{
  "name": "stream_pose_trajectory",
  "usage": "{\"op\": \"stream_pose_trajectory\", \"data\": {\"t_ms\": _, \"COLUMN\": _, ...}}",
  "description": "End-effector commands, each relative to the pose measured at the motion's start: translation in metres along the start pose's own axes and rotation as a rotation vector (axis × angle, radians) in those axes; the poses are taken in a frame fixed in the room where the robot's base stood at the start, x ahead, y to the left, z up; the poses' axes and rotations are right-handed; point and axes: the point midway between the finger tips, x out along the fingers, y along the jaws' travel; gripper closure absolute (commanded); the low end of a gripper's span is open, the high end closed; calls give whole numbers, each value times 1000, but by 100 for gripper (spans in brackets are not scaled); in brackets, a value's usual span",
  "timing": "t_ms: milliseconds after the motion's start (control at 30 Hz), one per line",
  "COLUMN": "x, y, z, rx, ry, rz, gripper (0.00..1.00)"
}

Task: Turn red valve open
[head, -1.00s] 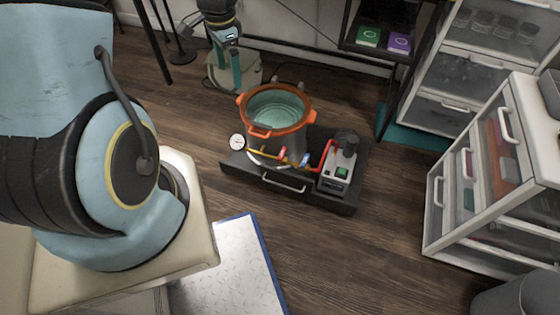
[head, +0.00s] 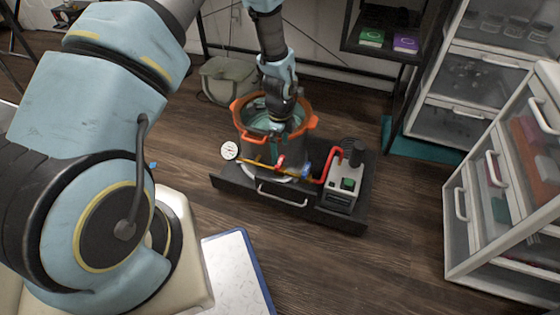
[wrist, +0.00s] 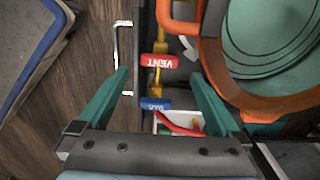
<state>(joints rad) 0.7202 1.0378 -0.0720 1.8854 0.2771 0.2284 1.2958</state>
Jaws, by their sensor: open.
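The red valve (head: 280,161) sits on the yellow pipe in front of the orange-rimmed pot; in the wrist view its red handle (wrist: 160,61) reads "VENT". A blue valve handle (head: 305,169) is beside it on the same pipe, and it also shows in the wrist view (wrist: 156,104). My gripper (wrist: 163,82) is open, with its two green fingers spread on either side of the valve line. No contact with the red handle shows. In the head view my arm hangs over the pot and the fingertips are hard to make out.
The pot (head: 262,152) stands on a dark base (head: 232,178) with a front handle. Drawer units (head: 505,190) stand at the right. The floor in front is clear.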

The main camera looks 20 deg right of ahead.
Motion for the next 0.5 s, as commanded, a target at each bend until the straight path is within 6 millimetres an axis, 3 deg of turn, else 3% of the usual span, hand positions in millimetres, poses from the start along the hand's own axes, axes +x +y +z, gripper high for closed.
{"op": "stream_pose_trajectory", "data": {"t_ms": 33, "x": 14, "y": 1, "z": 0, "rx": 0, "ry": 0, "rz": 2, "gripper": 0}}
{"op": "stream_pose_trajectory", "data": {"t_ms": 200, "x": 39, "y": 0, "z": 0, "rx": -1, "ry": 0, "rz": 1, "gripper": 0}}
{"op": "stream_pose_trajectory", "data": {"t_ms": 500, "x": 55, "y": 0, "z": 0, "rx": -1, "ry": 0, "rz": -1, "gripper": 0}}
